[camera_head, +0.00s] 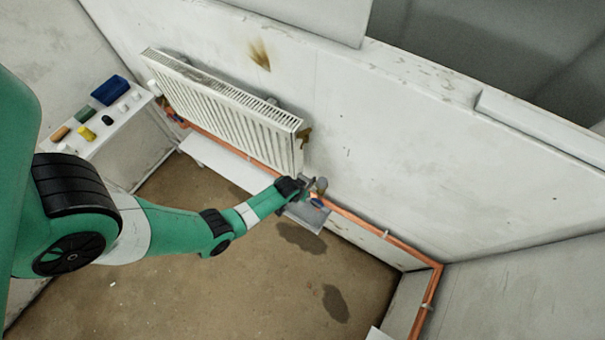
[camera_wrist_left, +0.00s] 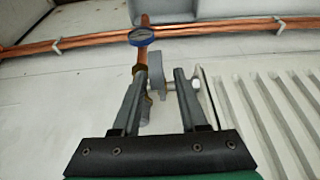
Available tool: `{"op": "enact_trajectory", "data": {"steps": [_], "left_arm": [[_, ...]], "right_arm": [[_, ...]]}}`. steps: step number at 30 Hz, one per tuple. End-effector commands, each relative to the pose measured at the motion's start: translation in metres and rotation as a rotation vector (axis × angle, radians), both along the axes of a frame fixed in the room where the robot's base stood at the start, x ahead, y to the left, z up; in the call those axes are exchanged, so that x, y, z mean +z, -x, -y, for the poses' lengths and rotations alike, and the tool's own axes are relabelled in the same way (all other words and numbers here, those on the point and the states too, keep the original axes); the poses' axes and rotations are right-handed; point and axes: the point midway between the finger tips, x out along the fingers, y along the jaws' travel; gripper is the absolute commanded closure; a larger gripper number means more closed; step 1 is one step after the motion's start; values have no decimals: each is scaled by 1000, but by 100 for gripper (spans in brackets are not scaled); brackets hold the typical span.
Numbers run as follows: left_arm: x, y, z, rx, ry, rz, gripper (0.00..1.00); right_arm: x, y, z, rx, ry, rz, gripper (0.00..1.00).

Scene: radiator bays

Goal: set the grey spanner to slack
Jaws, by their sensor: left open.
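My left gripper (camera_head: 309,187) is open at the lower right corner of the white radiator (camera_head: 236,108). In the left wrist view, its two fingers (camera_wrist_left: 156,80) stand either side of a copper pipe and a grey part (camera_wrist_left: 160,58), which appears to be the grey spanner. The part lies across beside the pipe, between and beyond the fingertips; I cannot tell whether a finger touches it. A round blue-rimmed piece (camera_wrist_left: 141,37) sits on the pipe just beyond. In the head view, the gripper partly hides this spot. My right gripper is not in view.
Copper pipes (camera_head: 386,237) run along the wall foot. A white shelf (camera_head: 97,130) at the left holds a blue box (camera_head: 109,90) and several small coloured items. A pale ledge (camera_head: 228,163) lies below the radiator. The brown floor is largely clear.

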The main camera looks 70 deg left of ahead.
Motion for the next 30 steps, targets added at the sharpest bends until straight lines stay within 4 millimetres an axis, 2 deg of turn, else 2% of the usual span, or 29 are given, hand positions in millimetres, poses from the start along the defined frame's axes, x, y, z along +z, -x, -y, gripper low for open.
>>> {"op": "enact_trajectory", "data": {"steps": [6,13,30], "left_arm": [[0,0,0,0,-1,1,59],[0,0,0,0,-1,1,100],[0,0,0,0,0,0,100]], "right_arm": [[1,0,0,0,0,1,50],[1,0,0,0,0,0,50],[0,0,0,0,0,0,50]]}}
